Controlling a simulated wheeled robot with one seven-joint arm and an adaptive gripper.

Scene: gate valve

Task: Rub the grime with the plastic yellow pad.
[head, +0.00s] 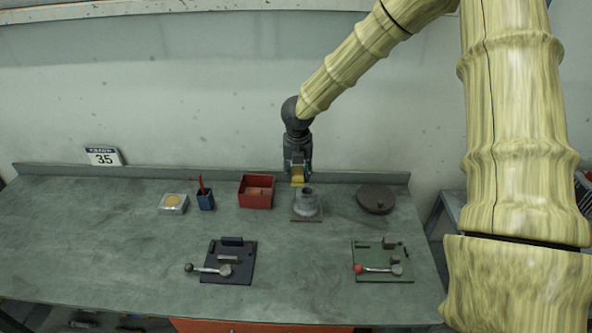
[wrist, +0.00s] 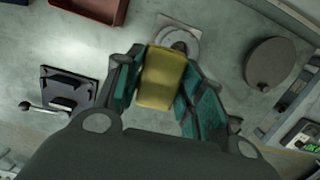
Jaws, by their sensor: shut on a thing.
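My gripper (head: 298,172) is shut on the yellow pad (head: 298,182), which sticks out below the fingertips. In the wrist view the yellow pad (wrist: 163,80) sits between the two teal-lined fingers. The pad is above the rear of the grey round valve body (head: 308,203) on its square plate. In the wrist view the valve body (wrist: 185,30) lies just beyond the pad's far end, with a dark round area at its middle partly hidden by the pad. I cannot make out clear grime or tell whether the pad touches anything.
A red bin (head: 256,192) stands left of the valve body, a dark round lid (head: 376,199) right of it. A blue cup (head: 206,200) and silver tin (head: 173,204) stand farther left. Two lever clamps (head: 228,262) (head: 383,262) are in front; the bench between is clear.

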